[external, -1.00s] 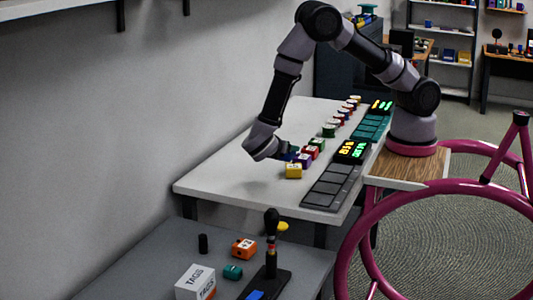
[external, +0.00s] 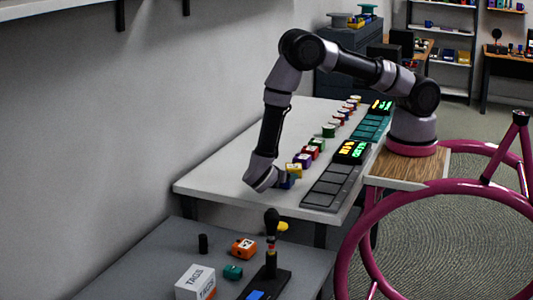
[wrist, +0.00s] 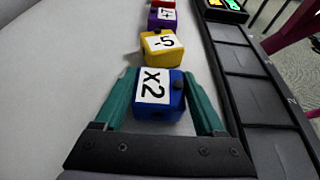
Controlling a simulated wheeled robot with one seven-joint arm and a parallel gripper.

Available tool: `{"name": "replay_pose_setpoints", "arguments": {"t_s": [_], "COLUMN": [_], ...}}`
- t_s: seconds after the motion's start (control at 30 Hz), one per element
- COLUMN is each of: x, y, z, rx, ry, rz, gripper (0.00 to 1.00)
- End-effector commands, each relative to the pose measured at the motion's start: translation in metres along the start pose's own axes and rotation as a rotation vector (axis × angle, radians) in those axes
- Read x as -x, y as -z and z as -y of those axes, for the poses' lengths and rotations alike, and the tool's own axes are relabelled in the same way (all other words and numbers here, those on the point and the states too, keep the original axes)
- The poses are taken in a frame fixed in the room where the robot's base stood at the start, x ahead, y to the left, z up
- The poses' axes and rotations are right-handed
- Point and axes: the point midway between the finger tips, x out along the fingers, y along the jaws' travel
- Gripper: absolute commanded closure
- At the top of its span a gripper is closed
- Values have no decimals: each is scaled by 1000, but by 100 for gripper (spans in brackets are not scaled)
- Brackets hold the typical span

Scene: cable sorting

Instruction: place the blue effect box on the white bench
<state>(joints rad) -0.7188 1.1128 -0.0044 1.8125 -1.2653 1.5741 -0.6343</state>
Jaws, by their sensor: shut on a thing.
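My gripper (wrist: 162,108) is shut on the blue effect box (wrist: 160,95), which carries a white "x2" label. Its green fingers sit at the left and right sides of the box. In the external view my gripper (external: 284,184) is low at the near end of the white bench (external: 225,178), and the blue box (external: 290,182) shows partly. I cannot tell whether the box touches the bench top. A yellow box (wrist: 158,49) marked "-5" is just beyond the blue box.
A purple box (wrist: 162,19) and several other coloured pieces continue the row. A dark slotted tray (external: 331,187) runs along the right. Bare bench lies to the left. A grey table (external: 150,262) with small items stands in front.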

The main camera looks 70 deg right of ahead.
Motion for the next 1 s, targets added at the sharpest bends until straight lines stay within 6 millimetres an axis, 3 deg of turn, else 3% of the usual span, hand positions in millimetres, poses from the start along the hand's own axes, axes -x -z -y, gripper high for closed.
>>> {"name": "replay_pose_setpoints", "arguments": {"t_s": [0.17,0.2,0.23,0.57,0.73,1.0], "x": [-1,-1,-1,3,28,86], "y": [2,1,1,0,0,0], "z": [0,0,0,0,0,0], "rx": [0,0,0,0,-2,-1], "ry": [0,0,0,-1,-3,-3], "rz": [1,1,1,0,-1,0], "gripper": [92,13,1,0,0,0]}}
